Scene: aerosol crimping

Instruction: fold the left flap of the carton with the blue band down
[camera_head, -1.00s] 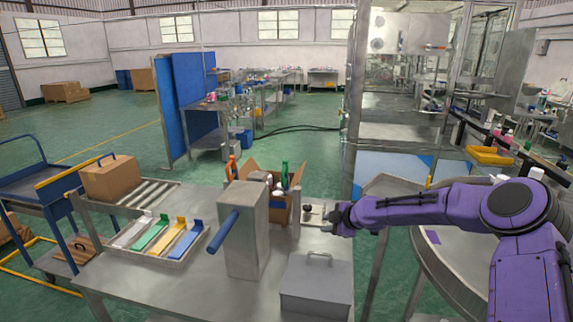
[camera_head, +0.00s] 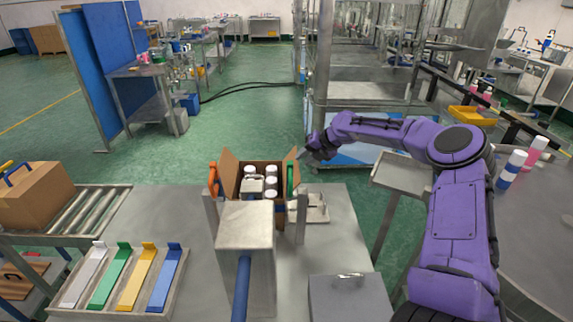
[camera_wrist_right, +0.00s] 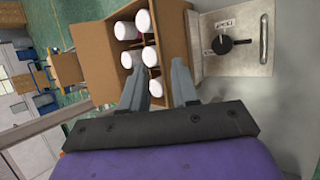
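An open carton (camera_head: 281,211) stands at the back of the steel table with its flaps raised; several white-capped cans (camera_head: 271,182) are inside. Its left flap (camera_head: 229,167) stands up and leans outward. I cannot make out a blue band on it; a steel block hides much of its front. My right gripper (camera_head: 303,157) is at the carton's right side, above the table. In the right wrist view its two fingers (camera_wrist_right: 160,72) are apart beside the cans, with brown cardboard (camera_wrist_right: 173,35) near and partly between them; contact is unclear. My left gripper is out of view.
A steel block (camera_head: 245,228) with a blue bar stands before the carton, between an orange piece (camera_head: 213,178) and a green piece (camera_head: 290,180). A tray (camera_head: 67,307) of coloured strips lies left, a grey lidded box (camera_head: 348,298) front right. A closed carton (camera_head: 40,200) sits on rollers.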

